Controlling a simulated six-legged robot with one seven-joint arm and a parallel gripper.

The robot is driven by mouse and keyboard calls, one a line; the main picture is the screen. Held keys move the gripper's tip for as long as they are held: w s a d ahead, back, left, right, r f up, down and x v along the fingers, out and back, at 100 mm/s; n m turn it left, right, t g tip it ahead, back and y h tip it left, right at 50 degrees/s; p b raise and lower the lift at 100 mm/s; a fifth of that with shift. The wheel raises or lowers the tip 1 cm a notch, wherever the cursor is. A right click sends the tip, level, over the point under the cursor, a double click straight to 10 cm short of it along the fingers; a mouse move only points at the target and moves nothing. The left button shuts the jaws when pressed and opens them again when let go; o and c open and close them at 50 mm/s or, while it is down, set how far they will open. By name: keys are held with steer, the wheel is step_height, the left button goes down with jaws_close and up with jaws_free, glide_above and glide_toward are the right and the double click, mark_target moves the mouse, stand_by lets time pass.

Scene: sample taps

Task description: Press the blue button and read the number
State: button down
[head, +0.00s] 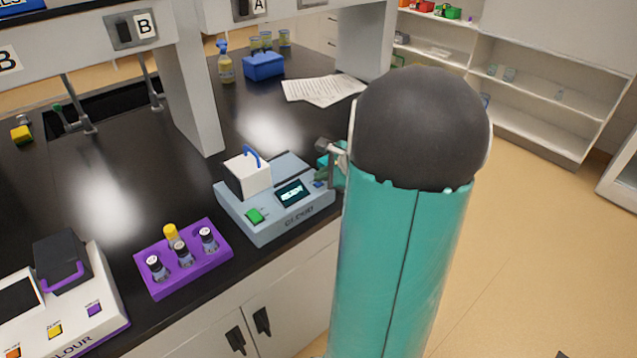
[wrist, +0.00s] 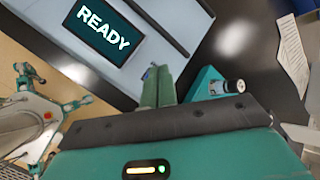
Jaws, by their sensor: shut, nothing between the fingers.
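The pale blue-grey meter (head: 275,200) marked CLOUD stands near the bench's front edge in the head view. It has a green button (head: 255,215), a dark screen (head: 291,193) and a small blue button (head: 319,184) at its right end. In the wrist view the meter's screen (wrist: 103,33) reads READY. My gripper (head: 322,174) is at the meter's right end, close by the blue button. In the wrist view my gripper (wrist: 155,70) has its green fingers together with nothing between them.
A purple rack (head: 183,260) with small vials stands left of the meter. A second meter (head: 62,300) marked COLOUR is at the lower left. Papers (head: 322,88), a blue box (head: 263,66) and a spray bottle (head: 225,65) lie farther back. My arm covers the bench's right end.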

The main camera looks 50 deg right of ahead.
mark_target(322, 186)
steer(key=shift+f, duration=0.25)
stand_by(0.4)
steer(key=shift+r, duration=0.8)
steer(key=shift+r, duration=2.5)
